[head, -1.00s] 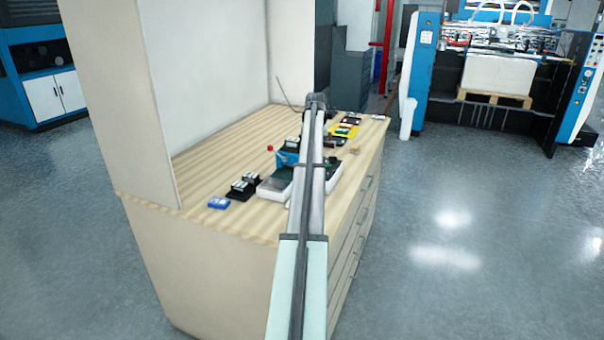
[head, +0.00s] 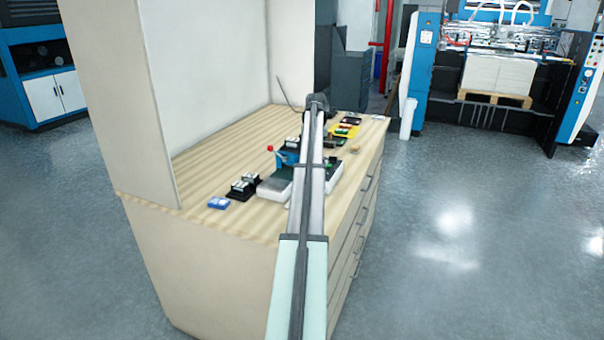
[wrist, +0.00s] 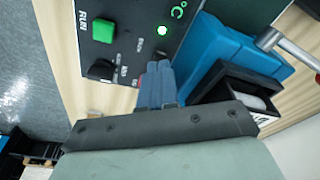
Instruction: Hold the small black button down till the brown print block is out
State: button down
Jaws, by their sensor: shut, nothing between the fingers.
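In the wrist view, my gripper (wrist: 157,75) is shut and empty, with its blue fingertips over the lower right part of a dark control panel (wrist: 132,45). A black control (wrist: 101,70) sits on the panel left of the fingertips, apart from them. I cannot tell if it is the small black button or if another is hidden under the fingertips. In the head view, my arm hides most of the machine (head: 275,187) and the gripper. A small tan-brown block (head: 355,149) lies on the counter right of the arm; I cannot tell if it is the print block.
Right of the fingers are a blue housing (wrist: 225,55), a black holder (wrist: 235,85) and a metal lever (wrist: 285,45).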

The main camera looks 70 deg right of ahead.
jog(key=shift+f, duration=0.85)
dwell(0.5)
jog(key=shift+r, duration=0.15)
dwell(4.0)
jog(key=shift+r, duration=3.4)
